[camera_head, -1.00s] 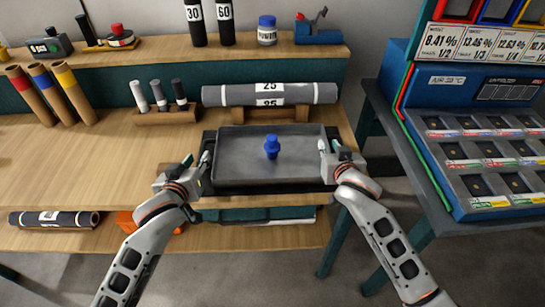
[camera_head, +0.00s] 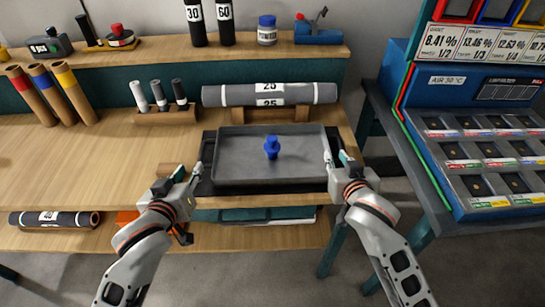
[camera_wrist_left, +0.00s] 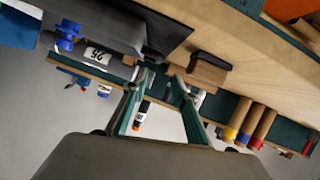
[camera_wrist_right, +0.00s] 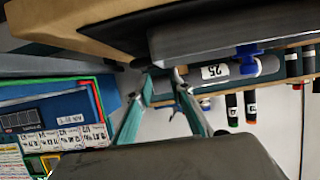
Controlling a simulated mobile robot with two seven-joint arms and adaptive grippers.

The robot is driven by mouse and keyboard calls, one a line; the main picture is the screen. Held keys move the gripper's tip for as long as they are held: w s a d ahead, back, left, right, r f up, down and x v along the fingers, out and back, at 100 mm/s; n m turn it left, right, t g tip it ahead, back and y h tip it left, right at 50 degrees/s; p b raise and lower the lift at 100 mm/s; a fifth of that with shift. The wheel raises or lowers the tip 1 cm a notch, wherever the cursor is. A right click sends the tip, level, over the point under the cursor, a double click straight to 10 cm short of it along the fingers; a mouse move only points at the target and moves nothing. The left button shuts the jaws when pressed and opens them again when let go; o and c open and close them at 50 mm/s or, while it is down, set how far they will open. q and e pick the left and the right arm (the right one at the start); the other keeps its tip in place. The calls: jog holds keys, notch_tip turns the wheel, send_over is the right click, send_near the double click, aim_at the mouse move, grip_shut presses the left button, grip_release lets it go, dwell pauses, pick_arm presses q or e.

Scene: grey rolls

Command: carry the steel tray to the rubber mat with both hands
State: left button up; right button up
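The grey steel tray (camera_head: 235,170) lies flat at the right end of the wooden bench, with a blue knobbed object (camera_head: 271,147) standing in it. The black rubber mat (camera_head: 203,180) shows around the tray's edges, under it. My left gripper (camera_head: 196,172) is beside the tray's left side, open and empty. My right gripper (camera_head: 335,160) is beside the tray's right side, open and empty. In the left wrist view, a gap shows between the fingertips (camera_wrist_left: 160,76). The right wrist view also shows spread fingertips (camera_wrist_right: 165,77).
A grey roll (camera_head: 225,95) marked 25 lies on a wooden stand behind the tray. A block with several small rolls (camera_head: 160,100) stands to its left. A blue sample rack (camera_head: 450,150) stands on the right. The bench's left part is mostly clear.

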jog(key=shift+v, duration=2.05)
